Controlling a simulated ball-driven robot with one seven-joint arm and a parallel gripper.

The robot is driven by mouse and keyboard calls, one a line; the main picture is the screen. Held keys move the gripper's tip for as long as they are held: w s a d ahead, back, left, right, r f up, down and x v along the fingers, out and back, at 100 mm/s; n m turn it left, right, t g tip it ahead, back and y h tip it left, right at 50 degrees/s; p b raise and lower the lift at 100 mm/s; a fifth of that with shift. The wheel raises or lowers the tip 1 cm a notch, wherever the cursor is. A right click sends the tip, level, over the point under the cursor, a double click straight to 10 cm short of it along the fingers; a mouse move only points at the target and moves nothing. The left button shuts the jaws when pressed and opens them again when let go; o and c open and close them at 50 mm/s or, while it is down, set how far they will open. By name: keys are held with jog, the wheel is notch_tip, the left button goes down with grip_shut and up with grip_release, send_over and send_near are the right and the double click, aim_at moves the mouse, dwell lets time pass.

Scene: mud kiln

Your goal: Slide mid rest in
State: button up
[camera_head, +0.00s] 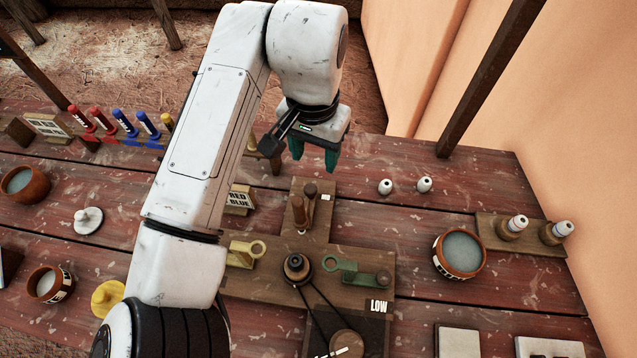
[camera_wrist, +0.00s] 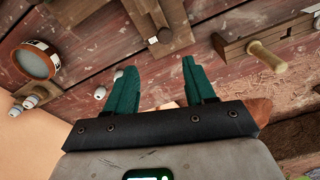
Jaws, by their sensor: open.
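A cross-shaped wooden board (camera_head: 262,285) lies on the table with a dark round hub (camera_head: 297,267) at its middle. A green ring-ended rest (camera_head: 340,265) is on its right arm, beside the LOW label (camera_head: 378,306). A yellow ring-ended rest (camera_head: 246,253) is on the left arm. My gripper (camera_head: 315,158) is open and empty above the table beyond the far arm. In the wrist view its teal fingers (camera_wrist: 158,68) are spread, with the far arm's end (camera_wrist: 165,42) ahead.
Two small white-topped pieces (camera_head: 405,186) stand right of my gripper. A bowl of grey liquid (camera_head: 460,253) and a board with two bottles (camera_head: 522,243) are farther right. A wooden handle (camera_wrist: 267,57) shows in the wrist view. A rack of coloured markers (camera_head: 125,122) is at the back left.

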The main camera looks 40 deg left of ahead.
aim_at(310, 189)
jog(key=f, duration=0.7)
jog(key=f+p, duration=0.1)
jog(key=f, duration=0.2)
jog(key=shift+s+a+f, duration=0.3)
jog(key=shift+s+a, duration=0.05)
grip_shut()
dwell(0.3)
